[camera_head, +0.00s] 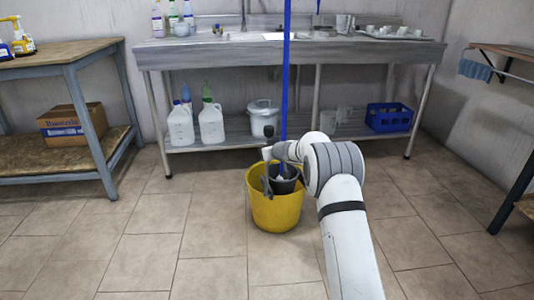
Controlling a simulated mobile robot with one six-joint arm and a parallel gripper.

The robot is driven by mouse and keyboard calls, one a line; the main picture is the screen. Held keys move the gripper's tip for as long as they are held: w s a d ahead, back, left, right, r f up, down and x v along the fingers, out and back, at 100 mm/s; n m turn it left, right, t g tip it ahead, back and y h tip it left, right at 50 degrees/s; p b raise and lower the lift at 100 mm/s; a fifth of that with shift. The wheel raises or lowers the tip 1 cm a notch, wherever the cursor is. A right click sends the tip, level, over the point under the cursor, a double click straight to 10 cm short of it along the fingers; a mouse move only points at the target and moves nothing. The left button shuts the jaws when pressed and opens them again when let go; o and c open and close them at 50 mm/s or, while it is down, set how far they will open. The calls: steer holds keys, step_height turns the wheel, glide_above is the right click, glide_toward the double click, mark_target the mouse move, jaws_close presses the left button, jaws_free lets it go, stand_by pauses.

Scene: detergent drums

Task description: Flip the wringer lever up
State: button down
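A yellow mop bucket (276,214) stands upright on the tiled floor, with a dark grey wringer (284,186) set in its top. A long blue mop handle (286,75) rises nearly upright from the wringer. My gripper (267,174) is over the left part of the bucket's rim, close beside the wringer, and points downward. Its fingers are small and dark against the wringer, so I cannot tell if they are open or touching anything. I cannot pick out the wringer lever from the dark parts there.
A metal sink counter (290,52) runs along the back wall. Its lower shelf holds white jugs (211,123), a lidded white bucket (264,117) and a blue crate (389,117). A workbench (75,52) with a cardboard box (72,124) stands left. Floor around the bucket is clear.

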steer(key=shift+s+a, duration=0.1)
steer(key=shift+a, duration=0.05)
steer(key=c, duration=1.4)
jaws_free()
steer(key=v, duration=0.7)
steer(key=shift+s, duration=0.3)
steer(key=shift+r, duration=0.2)
